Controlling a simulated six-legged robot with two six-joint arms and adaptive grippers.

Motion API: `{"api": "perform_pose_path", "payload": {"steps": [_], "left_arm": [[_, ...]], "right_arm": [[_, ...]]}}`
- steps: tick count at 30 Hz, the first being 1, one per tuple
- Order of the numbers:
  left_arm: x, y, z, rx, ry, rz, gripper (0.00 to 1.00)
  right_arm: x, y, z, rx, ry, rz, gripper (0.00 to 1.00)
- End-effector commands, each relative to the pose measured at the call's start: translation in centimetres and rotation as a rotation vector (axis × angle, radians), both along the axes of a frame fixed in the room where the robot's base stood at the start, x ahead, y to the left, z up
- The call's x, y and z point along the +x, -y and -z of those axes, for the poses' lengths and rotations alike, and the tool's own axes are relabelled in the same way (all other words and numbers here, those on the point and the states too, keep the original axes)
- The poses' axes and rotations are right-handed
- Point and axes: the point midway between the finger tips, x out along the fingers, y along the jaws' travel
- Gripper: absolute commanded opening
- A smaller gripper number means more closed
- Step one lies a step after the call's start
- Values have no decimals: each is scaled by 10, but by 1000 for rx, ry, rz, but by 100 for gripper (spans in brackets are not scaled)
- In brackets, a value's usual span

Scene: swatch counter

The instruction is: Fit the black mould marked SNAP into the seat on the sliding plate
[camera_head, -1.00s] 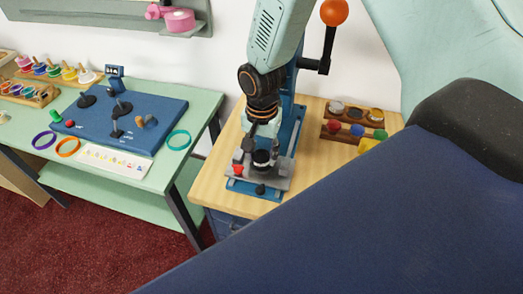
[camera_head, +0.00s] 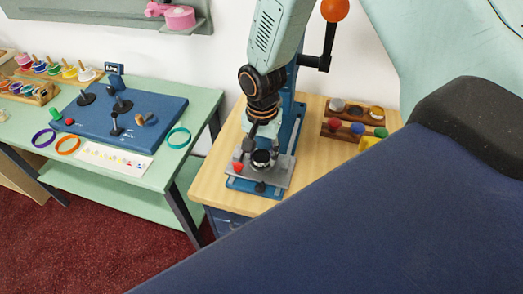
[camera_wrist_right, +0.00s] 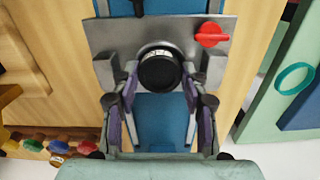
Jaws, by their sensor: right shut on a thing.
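The black round mould (camera_head: 262,158) with a white marked band sits at the middle of the grey sliding plate (camera_head: 281,178). The wrist view shows the mould (camera_wrist_right: 160,73) between my fingertips, with part of its white band on the far side; its lettering is too small to read. My right gripper (camera_head: 263,147) is shut on the mould from above, with a finger on each side in the wrist view (camera_wrist_right: 158,80). The seat is hidden under the mould, so I cannot tell whether the mould is fully down. My left gripper is not in view.
A red knob (camera_wrist_right: 210,35) stands on the plate. The blue press (camera_head: 292,125) with an orange-balled lever (camera_head: 334,11) rises close behind my gripper. Wooden racks (camera_head: 352,122) stand at the right. A green table (camera_head: 150,179) with a blue board is at the left.

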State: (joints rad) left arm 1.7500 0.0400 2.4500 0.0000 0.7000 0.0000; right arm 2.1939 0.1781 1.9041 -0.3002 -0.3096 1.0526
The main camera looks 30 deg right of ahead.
Motion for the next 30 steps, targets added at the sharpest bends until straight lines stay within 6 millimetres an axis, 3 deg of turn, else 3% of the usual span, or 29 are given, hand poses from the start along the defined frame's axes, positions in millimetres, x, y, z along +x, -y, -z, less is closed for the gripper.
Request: {"api": "perform_pose_path", "payload": {"steps": [13,14,23,30], "left_arm": [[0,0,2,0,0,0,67],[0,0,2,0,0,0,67],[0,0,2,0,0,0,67],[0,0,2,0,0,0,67]], "right_arm": [[0,0,5,0,1,0,5],[0,0,5,0,1,0,46],[0,0,4,-1,1,0,71],[0,0,4,0,0,0,71]]}}
